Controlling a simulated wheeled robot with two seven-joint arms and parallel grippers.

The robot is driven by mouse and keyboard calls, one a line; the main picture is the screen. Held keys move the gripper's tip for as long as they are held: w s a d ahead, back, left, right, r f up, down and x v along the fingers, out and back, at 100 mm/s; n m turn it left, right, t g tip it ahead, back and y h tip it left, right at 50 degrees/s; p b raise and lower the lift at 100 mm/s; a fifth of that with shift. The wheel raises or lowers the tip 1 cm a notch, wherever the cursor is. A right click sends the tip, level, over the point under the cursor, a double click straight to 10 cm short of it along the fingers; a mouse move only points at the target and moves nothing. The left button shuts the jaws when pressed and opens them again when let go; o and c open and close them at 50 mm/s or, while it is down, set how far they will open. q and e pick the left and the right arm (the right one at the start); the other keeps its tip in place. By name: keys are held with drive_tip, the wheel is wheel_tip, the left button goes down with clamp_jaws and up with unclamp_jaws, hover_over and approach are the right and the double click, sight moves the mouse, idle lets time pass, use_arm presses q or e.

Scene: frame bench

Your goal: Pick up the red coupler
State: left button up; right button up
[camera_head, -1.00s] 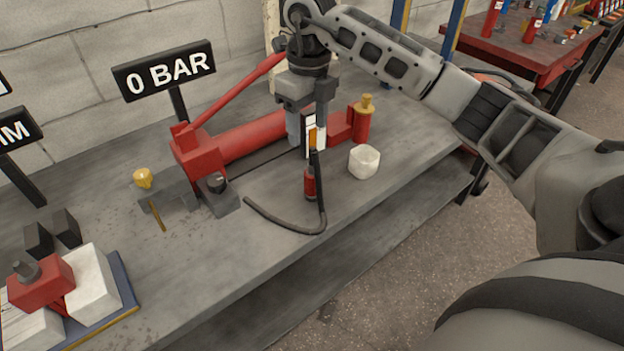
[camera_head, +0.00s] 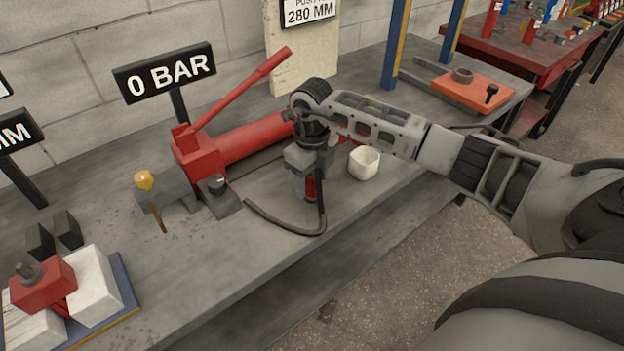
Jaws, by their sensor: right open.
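The red coupler (camera_head: 311,188) stands at the end of a black hose (camera_head: 287,226) on the grey bench. Only a narrow red strip of it shows, because my right gripper (camera_head: 308,188) is lowered over it from above. The gripper points down and is open, with its fingers around or just beside the coupler; I cannot tell if they touch it. My left gripper is not in view.
A red pump (camera_head: 245,140) with a long raised handle lies behind the gripper.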

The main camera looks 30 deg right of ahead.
drive_tip(key=shift+f, duration=0.7)
drive_tip(key=c, duration=1.2)
drive_tip(key=shift+r, duration=0.1)
